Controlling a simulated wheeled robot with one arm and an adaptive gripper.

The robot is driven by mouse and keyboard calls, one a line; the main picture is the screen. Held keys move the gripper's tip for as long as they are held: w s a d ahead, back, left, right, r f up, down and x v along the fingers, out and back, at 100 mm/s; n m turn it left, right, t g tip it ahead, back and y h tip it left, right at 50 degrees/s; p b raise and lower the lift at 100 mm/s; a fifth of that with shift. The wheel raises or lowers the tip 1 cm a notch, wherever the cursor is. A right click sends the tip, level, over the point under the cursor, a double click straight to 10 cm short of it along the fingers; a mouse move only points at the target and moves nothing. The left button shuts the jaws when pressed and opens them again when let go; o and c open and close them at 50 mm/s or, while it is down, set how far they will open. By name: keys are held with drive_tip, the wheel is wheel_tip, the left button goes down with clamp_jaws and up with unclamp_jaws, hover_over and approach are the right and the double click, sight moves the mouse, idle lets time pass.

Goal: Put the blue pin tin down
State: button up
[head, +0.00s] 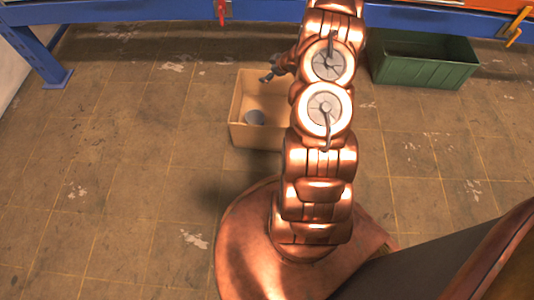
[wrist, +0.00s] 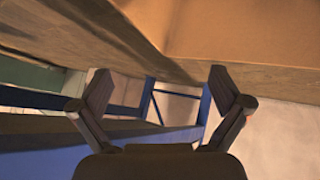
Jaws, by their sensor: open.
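A round grey-blue thing, which looks like the blue pin tin (head: 254,117), lies on the floor of an open tan box (head: 261,136) in the head view. My gripper (head: 268,77) is at the box's back edge, above and behind the tin, and apart from it. In the wrist view my gripper (wrist: 161,88) has its two fingers spread wide with nothing between them. The tin does not show in the wrist view. My arm hides the right part of the box in the head view.
A green crate (head: 425,66) stands on the floor at the back right, below a blue-framed bench (head: 150,18). The tiled floor (head: 120,150) left of the box is clear. In the wrist view a blue frame (wrist: 203,104) shows beyond the fingers.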

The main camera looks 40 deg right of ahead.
drive_tip(key=s+a+r+m+g+h, duration=0.2)
drive_tip(key=s+a+r, duration=0.25)
drive_tip(key=r, duration=0.55)
drive_tip(key=s+a+r+m+g+h, duration=0.25)
drive_tip(key=a+r, duration=0.25)
drive_tip(key=r, duration=0.5)
drive_tip(key=s+a+r+g+y, duration=0.1)
drive_tip(key=s+a+r+g, duration=0.1)
drive_tip(key=s+a, duration=0.6)
drive_tip(key=s+a+r+g+y, duration=0.1)
drive_tip(key=s+a+r+g, duration=0.2)
drive_tip(key=s+a, duration=0.6)
drive_tip(key=s+a+r+g+y, duration=0.2)
drive_tip(key=s+a+r, duration=0.4)
drive_tip(key=s, duration=1.3)
drive_tip(key=shift+s+a+r+m+g, duration=0.25)
drive_tip(key=shift+a+m+g, duration=0.15)
drive_tip(key=shift+a, duration=0.75)
wheel_tip(320, 180, up, 40)
drive_tip(key=w+t+p, duration=0.1)
drive_tip(key=t+p, duration=0.1)
drive_tip(key=p, duration=3.6)
drive_tip(key=shift+d, duration=0.15)
